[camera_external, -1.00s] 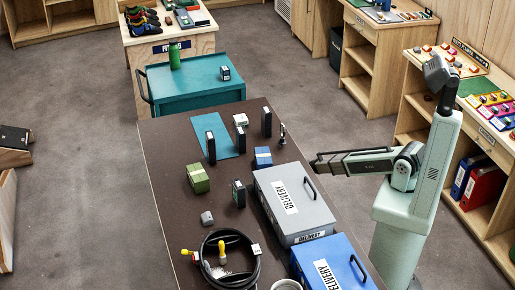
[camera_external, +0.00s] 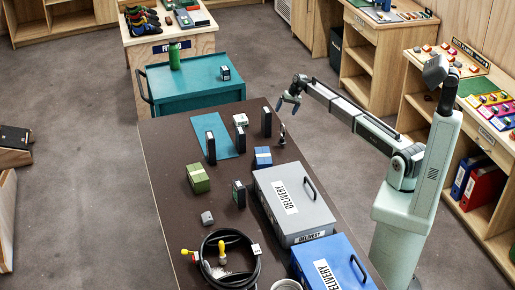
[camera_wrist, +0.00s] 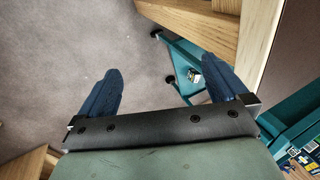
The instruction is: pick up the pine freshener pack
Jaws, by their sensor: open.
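I cannot tell which item is the pine freshener pack, as no label is readable. Candidates on the dark table are a green box with a pale band (camera_external: 198,179), a dark upright pack (camera_external: 210,147), another dark upright pack (camera_external: 266,122), a shorter dark pack (camera_external: 238,194) and a blue box (camera_external: 263,157). A small dark pack (camera_external: 224,73) stands on the teal cart. My gripper (camera_external: 287,104) is raised near the table's far right corner, apart from all of these. In the wrist view its two fingers (camera_wrist: 163,82) are spread, with nothing held between them.
A grey delivery case (camera_external: 275,221), a blue delivery case (camera_external: 362,282) and a coiled black cable (camera_external: 207,275) crowd the table's near end. A teal mat (camera_external: 226,133) lies at its far part. The table's left strip is clear.

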